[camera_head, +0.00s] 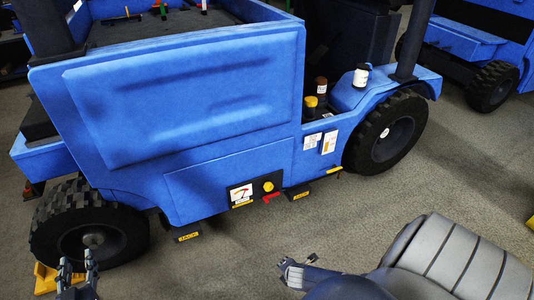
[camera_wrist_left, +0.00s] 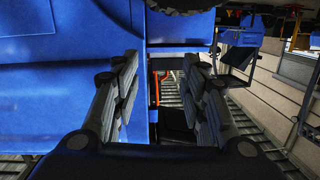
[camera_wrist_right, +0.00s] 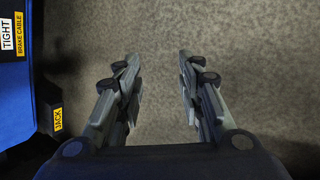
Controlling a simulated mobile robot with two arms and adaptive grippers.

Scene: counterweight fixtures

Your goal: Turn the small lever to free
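On the lower side of the blue vehicle (camera_head: 190,120) is a black panel (camera_head: 254,188) with a white dial and a round yellow knob (camera_head: 268,186). A small red lever-like piece (camera_head: 271,197) sticks out just below the knob; I cannot tell its exact setting. My right gripper (camera_head: 297,268) is below the panel, apart from it, over bare floor. It is open and empty in the right wrist view (camera_wrist_right: 160,65). My left gripper (camera_head: 78,268) is by the left wheel, far from the panel, and open and empty in the left wrist view (camera_wrist_left: 162,65).
Black jack tabs (camera_head: 188,236) with yellow labels stick out under the body. Black tyres (camera_head: 90,235) stand left and right (camera_head: 388,132). A yellow wheel chock (camera_head: 45,278) is at the left tyre. In the right wrist view, the "TIGHT" label (camera_wrist_right: 7,35) shows at the left edge.

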